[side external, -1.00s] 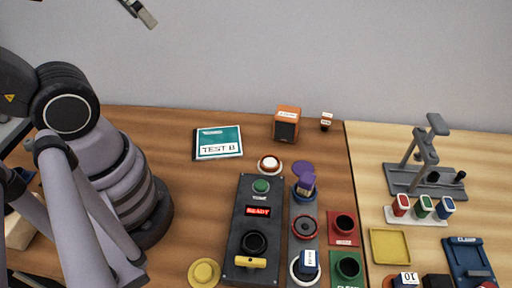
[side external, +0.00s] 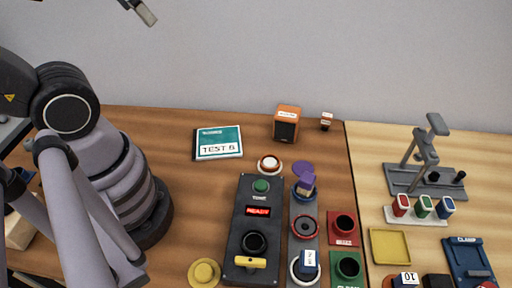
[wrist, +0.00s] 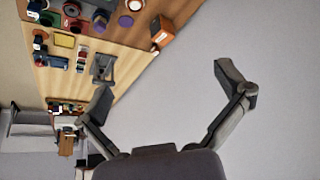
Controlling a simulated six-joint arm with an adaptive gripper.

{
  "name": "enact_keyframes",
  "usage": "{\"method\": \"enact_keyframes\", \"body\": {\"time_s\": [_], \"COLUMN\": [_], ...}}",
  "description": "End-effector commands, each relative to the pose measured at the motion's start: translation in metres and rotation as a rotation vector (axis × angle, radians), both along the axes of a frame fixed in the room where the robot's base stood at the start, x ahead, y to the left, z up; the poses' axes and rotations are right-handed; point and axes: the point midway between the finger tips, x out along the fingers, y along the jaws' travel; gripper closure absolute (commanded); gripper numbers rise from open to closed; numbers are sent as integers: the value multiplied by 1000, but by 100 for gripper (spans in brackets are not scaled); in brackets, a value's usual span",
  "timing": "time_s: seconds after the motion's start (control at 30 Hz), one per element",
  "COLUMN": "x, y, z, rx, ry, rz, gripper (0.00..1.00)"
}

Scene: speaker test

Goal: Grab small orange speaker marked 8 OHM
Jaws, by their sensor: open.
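A small orange speaker (side external: 287,123) with a dark front and a white label on top stands upright near the wall at the back of the brown table. The label is too small to read. It also shows in the wrist view (wrist: 161,31) near the top. In the wrist view my gripper (wrist: 168,84) has its two fingers spread wide with nothing between them but the pale wall behind. In the side view only a fingertip (side external: 146,13) of it shows at the top left, high above the table and well apart from the speaker.
A teal TEST B booklet (side external: 218,142) lies left of the speaker. A small white-labelled block (side external: 326,121) stands close on its right. A white button (side external: 269,164) and a dark READY panel (side external: 243,268) are in front. A grey stand (side external: 425,180) is at right.

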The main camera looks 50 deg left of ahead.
Motion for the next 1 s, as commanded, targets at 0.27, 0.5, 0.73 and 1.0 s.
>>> {"method": "enact_keyframes", "body": {"time_s": [0.27,0.5,0.73,1.0], "x": [2,38,103,187], "y": [-1,-16,-27,-3], "z": [-1,-23,-62,-135], "rx": [-11,-242,-630,-1111], "ry": [13,249,545,792], "rz": [8,174,485,918], "gripper": [0,0,0,0]}}
